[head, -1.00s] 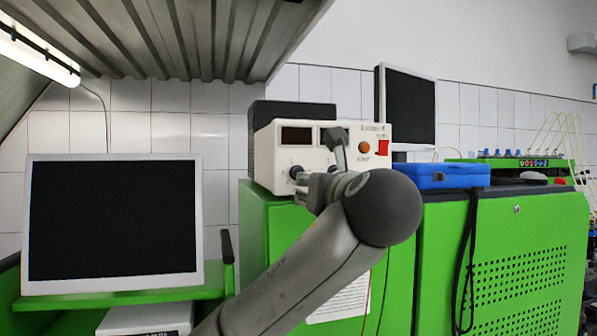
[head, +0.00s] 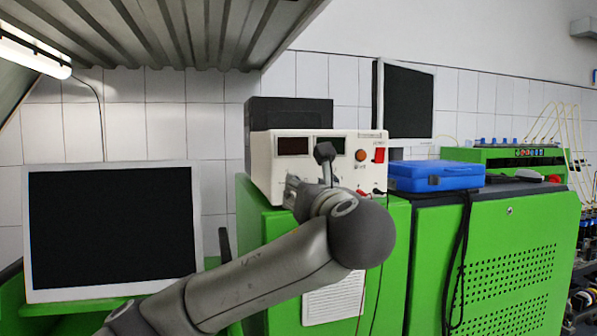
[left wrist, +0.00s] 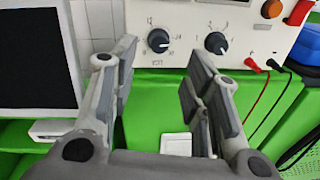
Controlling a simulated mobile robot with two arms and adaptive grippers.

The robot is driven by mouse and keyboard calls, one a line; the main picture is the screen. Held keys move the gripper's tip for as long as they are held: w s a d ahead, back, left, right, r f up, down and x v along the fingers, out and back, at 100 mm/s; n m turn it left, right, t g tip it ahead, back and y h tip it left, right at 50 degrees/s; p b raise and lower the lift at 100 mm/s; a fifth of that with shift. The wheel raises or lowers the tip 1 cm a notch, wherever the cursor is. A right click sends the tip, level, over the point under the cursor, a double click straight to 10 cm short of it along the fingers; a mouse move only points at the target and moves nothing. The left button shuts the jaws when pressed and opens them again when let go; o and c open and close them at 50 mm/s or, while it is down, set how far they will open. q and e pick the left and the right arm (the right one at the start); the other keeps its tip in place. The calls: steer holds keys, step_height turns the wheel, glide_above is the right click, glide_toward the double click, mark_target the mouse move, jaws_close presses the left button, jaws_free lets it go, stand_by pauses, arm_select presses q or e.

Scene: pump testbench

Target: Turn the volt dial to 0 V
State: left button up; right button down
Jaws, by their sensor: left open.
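The white power supply (head: 376,178) stands on a green cabinet. In the left wrist view, its left black dial (left wrist: 157,40), the volt dial by the small blurred label below it, has a light pointer mark toward the right. A second similar dial (left wrist: 216,43) is to its right. My left gripper (left wrist: 163,52) is open and empty. Its fingers appear on either side of the volt dial in that view, with the dial ahead of them and apparently not touched. In the head view my left gripper (head: 291,190) is in front of the power supply and hides the dials.
Red and black leads (left wrist: 262,68) hang from the supply's right side. An orange button (head: 361,155) and red switch (head: 379,155) are on its panel. A blue case (head: 435,175) lies to the right; a monitor (head: 110,230) stands at left.

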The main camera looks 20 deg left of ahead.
arm_select(q)
steer(key=p+x, duration=0.2)
steer(key=x, duration=0.4)
steer(key=shift+w+a+p, duration=0.2)
steer(key=shift+w+p, duration=0.1)
steer(key=shift+w, duration=0.05)
jaws_close()
steer(key=shift+f, duration=0.1)
